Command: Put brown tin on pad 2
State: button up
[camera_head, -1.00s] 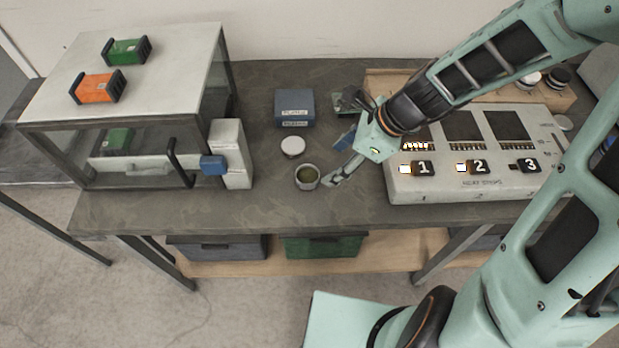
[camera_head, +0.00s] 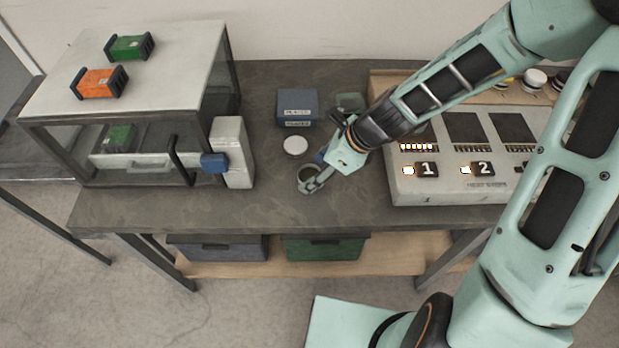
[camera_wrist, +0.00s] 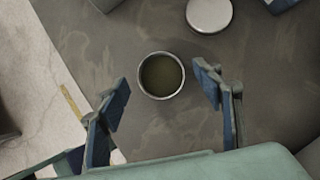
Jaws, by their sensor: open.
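A small round open tin (camera_head: 307,174) with dark olive-brown contents stands upright on the grey bench. In the wrist view the tin (camera_wrist: 161,76) has a pale metal rim. My gripper (camera_head: 316,181) is open at the tin, and in the wrist view the gripper (camera_wrist: 164,88) has one blue-padded finger on each side of it, with gaps showing. The switch box (camera_head: 440,187) at right has several dark square pads on top. Pad 2 (camera_head: 465,127) is the middle one, behind the label 2, and looks bare. Label 3 is hidden by my arm.
A white round lid (camera_head: 295,146) lies just behind the tin; it also shows in the wrist view (camera_wrist: 209,14). A blue box (camera_head: 297,108) stands farther back. A glass-sided cabinet (camera_head: 130,110) with a blue-latched handle is at left. Jars (camera_head: 535,79) stand on a wooden board at the back right.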

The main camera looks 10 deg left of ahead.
jog(key=shift+x, duration=1.45)
jog(key=c, duration=1.3)
jog(key=shift+c, duration=0.4)
jog(key=shift+r, duration=0.1)
